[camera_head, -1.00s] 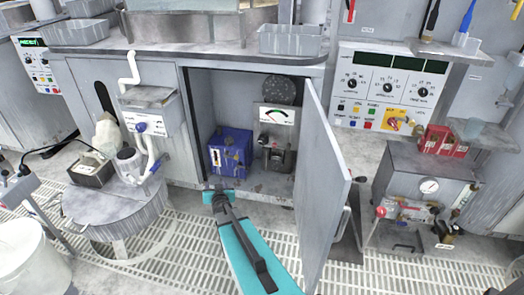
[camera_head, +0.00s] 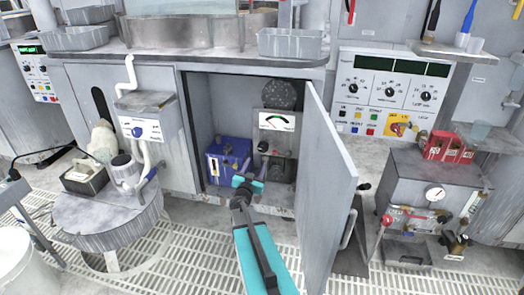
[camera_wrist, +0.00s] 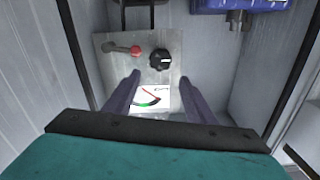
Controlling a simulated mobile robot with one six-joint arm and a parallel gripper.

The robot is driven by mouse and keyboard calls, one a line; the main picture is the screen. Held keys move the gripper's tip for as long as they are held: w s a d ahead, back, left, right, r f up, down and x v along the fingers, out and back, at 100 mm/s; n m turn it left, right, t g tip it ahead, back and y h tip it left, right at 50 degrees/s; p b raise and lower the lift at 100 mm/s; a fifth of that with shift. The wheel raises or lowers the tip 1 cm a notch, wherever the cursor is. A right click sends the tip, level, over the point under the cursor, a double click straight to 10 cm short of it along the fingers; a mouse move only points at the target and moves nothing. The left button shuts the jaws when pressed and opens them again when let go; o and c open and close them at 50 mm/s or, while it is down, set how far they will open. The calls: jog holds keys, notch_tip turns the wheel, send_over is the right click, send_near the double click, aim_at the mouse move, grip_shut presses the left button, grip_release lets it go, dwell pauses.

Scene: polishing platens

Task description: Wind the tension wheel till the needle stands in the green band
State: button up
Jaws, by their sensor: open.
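A white gauge (camera_head: 277,121) with a green and a red part on its scale sits on a grey panel in the open cabinet. It also shows in the wrist view (camera_wrist: 150,97), turned over; the needle is too small to place surely against the green band. A black round knob with a pale mark (camera_wrist: 160,60), seemingly the tension wheel, is on the same panel. My gripper (camera_head: 248,183) is at the cabinet's mouth, below the gauge. Its fingers (camera_wrist: 158,88) stand apart and empty in the wrist view, the gauge between them and the knob beyond, not touched.
A red-ended lever (camera_wrist: 122,48) is beside the knob. A blue box (camera_head: 228,158) stands at the cabinet's left. The open door (camera_head: 328,190) is close on my arm's right. A dark perforated disc (camera_head: 279,95) is above the gauge.

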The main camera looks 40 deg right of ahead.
aim_at(262, 148)
jog(key=shift+w+d, duration=0.1)
jog(key=shift+b+x, duration=1.35)
jog(key=shift+x, duration=5.4)
jog(key=c, duration=0.8)
